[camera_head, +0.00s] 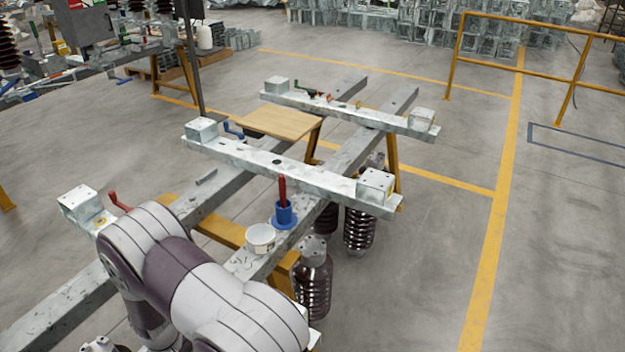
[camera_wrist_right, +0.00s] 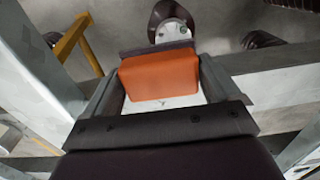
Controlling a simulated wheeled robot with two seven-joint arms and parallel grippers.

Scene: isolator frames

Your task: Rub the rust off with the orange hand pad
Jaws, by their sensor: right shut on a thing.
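The orange hand pad (camera_wrist_right: 160,78) is a block with a dark grey strip along its far edge. In the right wrist view my right gripper (camera_wrist_right: 160,66) is shut on it, with a grey finger at either side. A pale surface shows just below the pad; I cannot tell whether they touch. In the head view, my white and purple arm hides the gripper and pad. The galvanised steel frame (camera_head: 265,163) has beams across two long rails. I cannot make out a clear rust patch in either view. My left gripper is not in view.
A blue holder with a red handle (camera_head: 284,214) and a white round tin (camera_head: 260,238) stand on the near rail. Brown ribbed insulators (camera_head: 313,282) stand below it. A wooden board (camera_head: 277,122) lies between the beams. The floor at right is clear up to a yellow railing (camera_head: 515,67).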

